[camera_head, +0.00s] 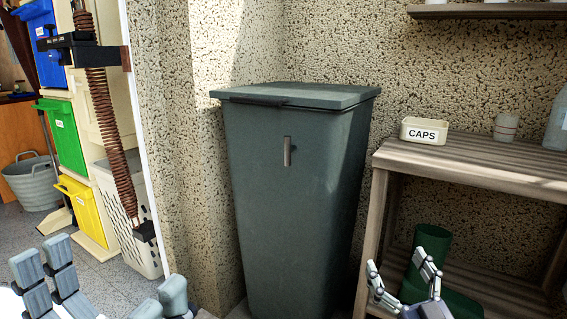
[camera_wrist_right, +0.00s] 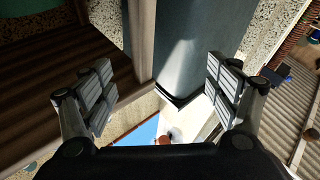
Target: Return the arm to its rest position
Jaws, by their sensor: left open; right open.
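My right gripper (camera_head: 400,276) is low at the lower right of the head view, in front of the wooden shelf. It is open with nothing between its fingers; the right wrist view (camera_wrist_right: 163,88) shows the same gap. My left gripper (camera_head: 112,284) is at the lower left corner, partly cut off by the frame edge. Its fingers are spread and no object shows between them. Neither gripper visibly touches the grey-green bin (camera_head: 285,210), which stands upright between them with its lid (camera_head: 295,96) shut.
A wooden shelf (camera_head: 480,160) at the right carries a CAPS box (camera_head: 424,130) and a cup (camera_head: 506,127); green boots (camera_head: 432,262) are below. A speckled wall is behind. At left, a white post, coiled spring (camera_head: 112,140), yellow bin (camera_head: 82,208) and grey tub (camera_head: 32,182) show.

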